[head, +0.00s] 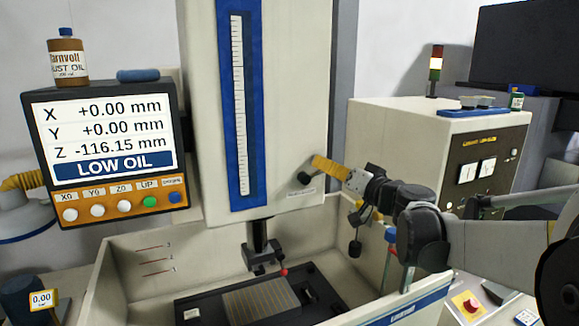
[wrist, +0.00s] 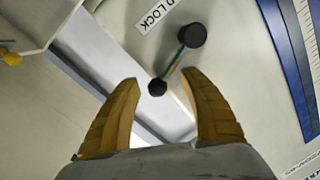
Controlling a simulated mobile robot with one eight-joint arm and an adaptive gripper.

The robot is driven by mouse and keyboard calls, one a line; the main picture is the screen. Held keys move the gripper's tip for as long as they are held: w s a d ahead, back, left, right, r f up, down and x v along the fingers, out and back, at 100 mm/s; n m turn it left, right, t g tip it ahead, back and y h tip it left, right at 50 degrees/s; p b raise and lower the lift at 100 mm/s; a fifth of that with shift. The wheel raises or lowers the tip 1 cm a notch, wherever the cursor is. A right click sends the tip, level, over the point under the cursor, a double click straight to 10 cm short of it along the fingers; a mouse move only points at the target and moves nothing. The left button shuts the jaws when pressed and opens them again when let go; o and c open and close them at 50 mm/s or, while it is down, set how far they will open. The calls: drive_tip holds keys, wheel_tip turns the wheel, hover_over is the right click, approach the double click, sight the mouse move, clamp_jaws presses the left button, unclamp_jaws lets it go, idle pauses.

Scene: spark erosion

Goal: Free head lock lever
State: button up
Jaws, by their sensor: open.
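The head lock lever (wrist: 175,62) shows in the wrist view as a thin stem between a larger black round end (wrist: 192,35) and a smaller black knob (wrist: 157,87). Part of a label reading "D LOCK" (wrist: 155,15) is beside it. In the head view a small black part of the lever (head: 304,178) shows on the lower right of the machine head, beside my gripper (head: 318,163). My gripper is open, with yellow fingers. In the wrist view the smaller knob appears between the fingertips (wrist: 160,79); contact cannot be told.
The machine head (head: 285,100) carries a blue-edged scale (head: 237,110). Below are the work tank (head: 125,270) and an electrode holder (head: 262,255). The control panel (head: 105,150) reads "LOW OIL" and stands left. A cabinet (head: 410,125) stands behind my arm at right.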

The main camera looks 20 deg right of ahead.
drive_tip(key=shift+s, duration=0.1)
clamp_jaws()
drive_tip(key=shift+a+r+n, duration=0.15)
drive_tip(key=shift+r+n, duration=0.3)
drive_tip(key=shift+n, duration=0.35)
unclamp_jaws()
drive_tip(key=s+d, duration=0.2)
drive_tip(key=s, duration=1)
